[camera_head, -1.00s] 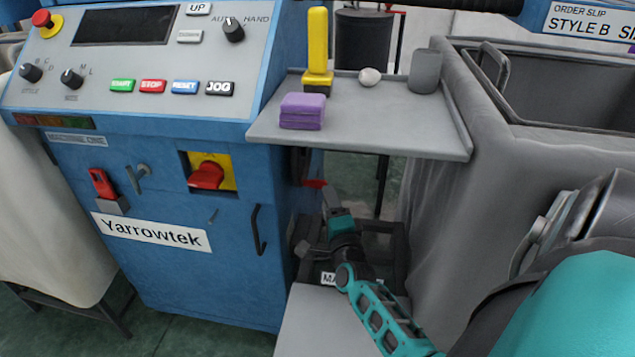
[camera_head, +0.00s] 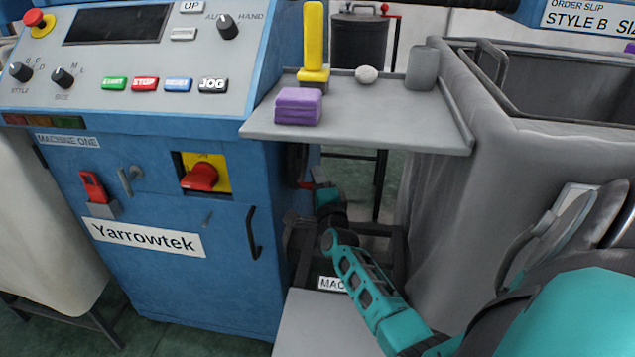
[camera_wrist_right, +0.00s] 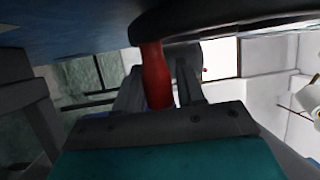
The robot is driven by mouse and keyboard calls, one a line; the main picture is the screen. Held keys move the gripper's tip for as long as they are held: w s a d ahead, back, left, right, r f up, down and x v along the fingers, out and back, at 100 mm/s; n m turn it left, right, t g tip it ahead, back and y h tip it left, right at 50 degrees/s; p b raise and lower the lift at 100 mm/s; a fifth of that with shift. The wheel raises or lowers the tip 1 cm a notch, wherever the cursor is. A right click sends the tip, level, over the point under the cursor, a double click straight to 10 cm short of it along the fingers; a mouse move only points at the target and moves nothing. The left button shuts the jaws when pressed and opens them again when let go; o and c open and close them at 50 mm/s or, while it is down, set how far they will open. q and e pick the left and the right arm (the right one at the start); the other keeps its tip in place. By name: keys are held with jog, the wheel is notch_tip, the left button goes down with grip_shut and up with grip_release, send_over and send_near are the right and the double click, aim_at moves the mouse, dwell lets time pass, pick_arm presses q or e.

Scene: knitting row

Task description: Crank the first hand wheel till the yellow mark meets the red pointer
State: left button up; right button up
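The hand wheel shows in the right wrist view as a dark curved rim (camera_wrist_right: 235,20) across the top. Its red handle (camera_wrist_right: 155,75) hangs down from the rim between the fingers of my right gripper (camera_wrist_right: 160,88). The fingers lie close on both sides of the handle and appear shut on it. In the head view my right gripper (camera_head: 318,178) is low beside the right side of the blue machine (camera_head: 165,270), under the shelf. The wheel is mostly hidden there. I cannot see the yellow mark or the red pointer. My left gripper is not in view.
A grey shelf (camera_head: 380,130) above my right forearm carries purple blocks (camera_head: 298,106), a yellow upright piece (camera_head: 314,45), a white ball and a grey cup. A grey fabric bin (camera_head: 500,170) stands close on the right. A black door handle (camera_head: 252,232) sticks out from the machine.

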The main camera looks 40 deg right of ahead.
grip_shut()
dwell(0.3)
